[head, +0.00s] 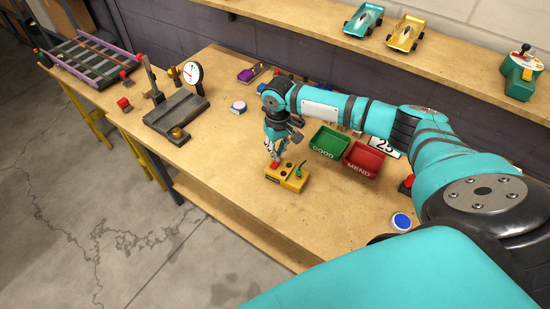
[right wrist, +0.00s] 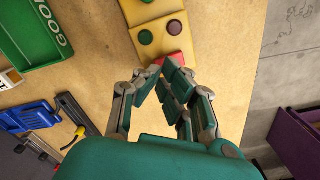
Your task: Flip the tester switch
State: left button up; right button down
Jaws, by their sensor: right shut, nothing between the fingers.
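The tester is a small yellow box (head: 288,179) on the workbench, with a green lever and buttons on top. In the right wrist view the yellow box (right wrist: 176,60) shows a green button (right wrist: 145,37), a dark red button (right wrist: 174,27) and a red part (right wrist: 160,61) at its near end. My right gripper (head: 274,160) is shut and empty, pointing down at the tester's red end. In the right wrist view its fingertips (right wrist: 163,68) meet right at the red part and partly hide it; I cannot tell if they touch. My left gripper is not in view.
A green GOOD tray (head: 328,142) and a red MEND tray (head: 364,159) stand right behind the tester. A dial stand (head: 180,112) is to the left. A blue-and-white disc (head: 401,221) lies to the right. Bench in front of the tester is clear.

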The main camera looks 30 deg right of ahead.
jog(key=shift+f+b, duration=0.3)
jog(key=shift+f, duration=0.7)
jog(key=shift+r, duration=0.15)
notch_tip(320, 180, up, 7)
jog(key=p, duration=0.8)
dwell(0.4)
dwell(0.4)
